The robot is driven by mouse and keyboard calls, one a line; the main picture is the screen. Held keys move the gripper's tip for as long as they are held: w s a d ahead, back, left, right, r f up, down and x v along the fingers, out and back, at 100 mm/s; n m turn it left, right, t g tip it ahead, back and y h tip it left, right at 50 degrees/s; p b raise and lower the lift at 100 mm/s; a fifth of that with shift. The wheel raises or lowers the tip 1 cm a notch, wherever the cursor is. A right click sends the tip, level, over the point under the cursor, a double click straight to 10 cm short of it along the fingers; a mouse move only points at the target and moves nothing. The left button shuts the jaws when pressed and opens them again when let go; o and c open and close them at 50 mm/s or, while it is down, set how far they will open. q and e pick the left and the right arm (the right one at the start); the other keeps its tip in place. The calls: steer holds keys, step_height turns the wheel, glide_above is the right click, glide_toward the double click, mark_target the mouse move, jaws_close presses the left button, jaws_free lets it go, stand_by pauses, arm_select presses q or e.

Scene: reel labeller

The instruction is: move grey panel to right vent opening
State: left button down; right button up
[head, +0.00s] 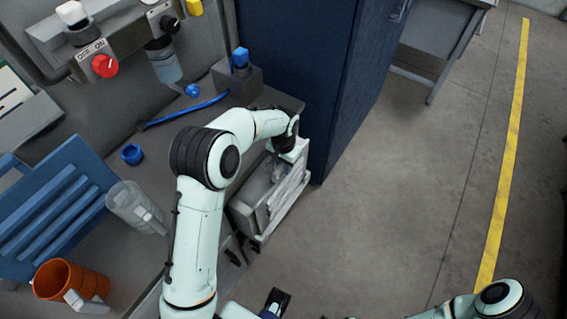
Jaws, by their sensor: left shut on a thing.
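My left gripper (284,164) is shut on the top part of a pale grey slatted panel (288,196), which I take to be the grey panel. The panel stands roughly upright at the front side of a grey box-like housing (247,213), below the bench edge. I cannot tell whether it touches the housing. My wrist hides its upper edge, and no vent opening shows clearly. A dark end piece (277,300) at the bottom edge looks like my right gripper; its fingers are too unclear to judge.
A dark blue cabinet (290,60) stands right behind the held panel. The bench holds an orange cup (62,280), a clear cup (130,203), a blue rack (45,215) and a blue ring (132,154). The floor (400,190) to the right is clear.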

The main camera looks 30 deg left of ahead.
arm_select(q)
steer(key=shift+f+b, duration=0.95)
steer(key=shift+f, duration=0.75)
steer(key=c, duration=0.8)
jaws_free()
step_height(320, 180, up, 13)
steer(key=shift+r+p, duration=0.2)
steer(key=shift+p, duration=0.45)
